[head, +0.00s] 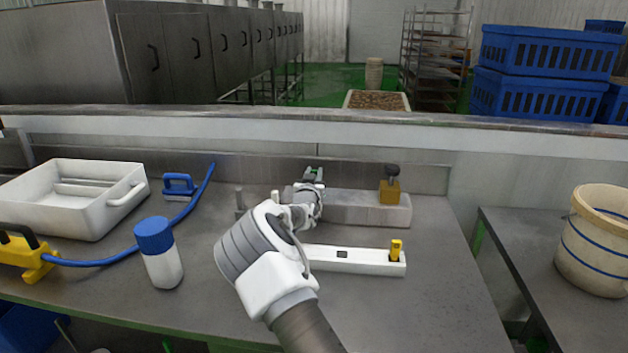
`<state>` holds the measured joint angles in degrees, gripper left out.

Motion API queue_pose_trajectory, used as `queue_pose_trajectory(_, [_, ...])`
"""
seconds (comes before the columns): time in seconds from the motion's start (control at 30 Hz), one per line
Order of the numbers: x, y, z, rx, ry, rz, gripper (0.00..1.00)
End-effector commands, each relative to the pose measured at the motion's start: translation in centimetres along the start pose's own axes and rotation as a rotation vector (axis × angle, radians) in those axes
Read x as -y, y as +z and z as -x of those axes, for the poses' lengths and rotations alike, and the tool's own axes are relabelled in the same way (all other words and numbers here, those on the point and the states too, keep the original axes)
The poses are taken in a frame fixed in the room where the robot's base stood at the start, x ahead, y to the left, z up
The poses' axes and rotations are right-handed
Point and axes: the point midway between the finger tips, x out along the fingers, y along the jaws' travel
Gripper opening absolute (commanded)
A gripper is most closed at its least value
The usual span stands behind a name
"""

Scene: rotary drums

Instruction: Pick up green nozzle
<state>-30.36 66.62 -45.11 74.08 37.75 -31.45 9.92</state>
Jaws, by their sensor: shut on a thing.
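My gripper (312,180) is at the back middle of the metal table, over the left part of a pale grey bar-shaped block. It is shut on the green nozzle (315,171). Only a small green patch of the nozzle shows between the dark fingers. The rest of it is hidden by the fingers and my wrist. I cannot tell whether the nozzle touches the block.
A white bar (350,260) with a yellow piece (396,250) lies in front of the block (350,208), which carries a brass piece with a black knob (390,187). A blue-capped bottle (160,260), blue hose (100,262) and white tray (105,222) are left. The table's front right is clear.

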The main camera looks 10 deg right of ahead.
Motion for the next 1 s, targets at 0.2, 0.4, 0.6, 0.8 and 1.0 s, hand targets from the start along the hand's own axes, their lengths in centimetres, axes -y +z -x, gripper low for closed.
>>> queue_pose_trajectory(0.2, [0.0, -1.0, 0.0, -0.002, 0.0, -0.002, 0.0])
queue_pose_trajectory(0.4, [0.0, -3.9, 0.0, -0.003, 0.0, -0.004, 0.0])
queue_pose_trajectory(0.6, [-2.9, -5.9, 0.7, -0.001, 0.004, -0.003, 0.0])
queue_pose_trajectory(0.8, [-6.8, -8.3, 1.7, -0.001, 0.004, -0.003, 0.0])
queue_pose_trajectory(1.0, [-9.7, -10.1, 2.5, -0.001, 0.001, -0.003, 0.0])
